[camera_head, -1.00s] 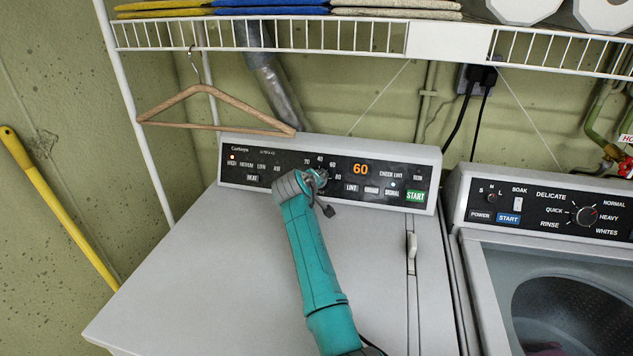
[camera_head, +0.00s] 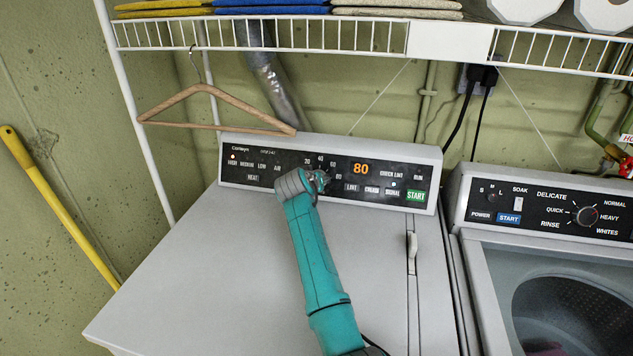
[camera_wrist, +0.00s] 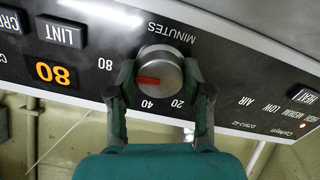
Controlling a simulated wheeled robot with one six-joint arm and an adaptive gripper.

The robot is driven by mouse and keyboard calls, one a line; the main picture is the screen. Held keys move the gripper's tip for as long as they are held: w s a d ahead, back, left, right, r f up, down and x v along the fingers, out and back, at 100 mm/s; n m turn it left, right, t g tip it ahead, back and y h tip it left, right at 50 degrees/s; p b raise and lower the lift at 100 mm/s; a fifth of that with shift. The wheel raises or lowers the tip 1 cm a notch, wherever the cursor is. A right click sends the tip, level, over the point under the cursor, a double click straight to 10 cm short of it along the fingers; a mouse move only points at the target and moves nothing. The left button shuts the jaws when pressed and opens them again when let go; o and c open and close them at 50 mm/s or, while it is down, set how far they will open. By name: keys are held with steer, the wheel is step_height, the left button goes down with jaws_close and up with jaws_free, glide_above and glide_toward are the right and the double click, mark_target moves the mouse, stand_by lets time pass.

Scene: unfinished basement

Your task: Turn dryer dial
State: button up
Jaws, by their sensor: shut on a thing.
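The dryer dial (camera_wrist: 160,66) is a round silver knob with a red pointer mark, on the dryer's black control panel (camera_head: 285,158). In the wrist view, which shows the panel upside down, the red mark points left, on the side of the printed 80. My gripper (camera_wrist: 158,76) is shut on the dial, one finger on each side. In the head view my gripper (camera_head: 318,180) and wrist hide most of the dial. The orange display (camera_head: 361,169) reads 80; it also shows in the wrist view (camera_wrist: 53,73).
A wooden hanger (camera_head: 205,110) hangs from the wire shelf (camera_head: 260,36) at the panel's upper left. The START button (camera_head: 416,196) is at the panel's right end. A washer (camera_head: 470,240) stands on the right. The dryer top (camera_head: 190,265) is clear.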

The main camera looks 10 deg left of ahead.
steer(key=shift+f, duration=0.15)
steer(key=o, duration=1.2)
steer(key=shift+c, duration=0.2)
steer(key=shift+s, duration=0.15)
steer(key=v, duration=0.7)
steer(key=shift+r, duration=0.2)
steer(key=shift+s, duration=0.15)
